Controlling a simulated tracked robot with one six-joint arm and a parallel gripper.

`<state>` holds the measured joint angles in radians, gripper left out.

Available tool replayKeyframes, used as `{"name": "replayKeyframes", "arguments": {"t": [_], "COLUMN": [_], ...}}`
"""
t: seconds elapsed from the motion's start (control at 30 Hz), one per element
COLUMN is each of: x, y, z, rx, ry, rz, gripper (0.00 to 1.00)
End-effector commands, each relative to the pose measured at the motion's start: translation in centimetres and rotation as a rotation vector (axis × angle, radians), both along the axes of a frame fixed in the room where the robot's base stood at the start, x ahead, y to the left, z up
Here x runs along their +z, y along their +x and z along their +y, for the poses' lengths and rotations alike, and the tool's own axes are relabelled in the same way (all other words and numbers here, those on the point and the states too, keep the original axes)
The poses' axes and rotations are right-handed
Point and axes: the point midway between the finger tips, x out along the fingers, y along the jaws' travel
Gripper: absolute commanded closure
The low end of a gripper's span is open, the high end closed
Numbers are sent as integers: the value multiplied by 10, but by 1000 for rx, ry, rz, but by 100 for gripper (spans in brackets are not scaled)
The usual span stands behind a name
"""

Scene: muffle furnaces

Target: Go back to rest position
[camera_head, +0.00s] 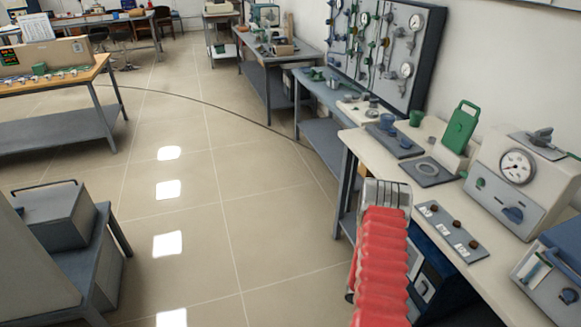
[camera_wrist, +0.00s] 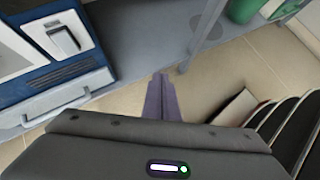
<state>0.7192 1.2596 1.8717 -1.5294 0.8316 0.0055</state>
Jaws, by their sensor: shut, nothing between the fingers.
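In the wrist view my gripper (camera_wrist: 158,78) points away over the tiled floor, its two narrow grey-purple fingers together with nothing between them. In the head view my red ribbed arm reaches up from the lower edge beside the right-hand workbench (camera_head: 412,178). A grey metal part shows at its far end, but the fingertips cannot be made out there. In the wrist view a blue unit (camera_wrist: 60,95) with a dark handle stands at the left, apart from the fingers.
The bench holds a gauge unit (camera_head: 517,167), a green panel (camera_head: 461,127) and a grey plate with several dark knobs (camera_head: 452,232). A pegboard (camera_head: 385,50) of gauges hangs behind. Grey boxes (camera_head: 55,215) stand at the left. The tiled floor (camera_head: 200,200) between is clear.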

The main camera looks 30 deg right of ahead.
Motion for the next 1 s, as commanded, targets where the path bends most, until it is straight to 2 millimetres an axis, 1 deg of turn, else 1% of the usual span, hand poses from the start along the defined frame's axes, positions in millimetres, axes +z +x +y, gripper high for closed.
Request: {"name": "replayKeyframes", "arguments": {"t": [0.03,0.1,0.4,0.67,1.0], "x": [17,35,111,170,239], "y": [4,7,26,44,67], "z": [2,8,36,68,118], "rx": [-35,-88,-278,-415,-565], "ry": [-15,-30,-81,-105,-103], "rz": [-15,-31,-122,-217,-356], "gripper": [100,100,100,100,100]}}
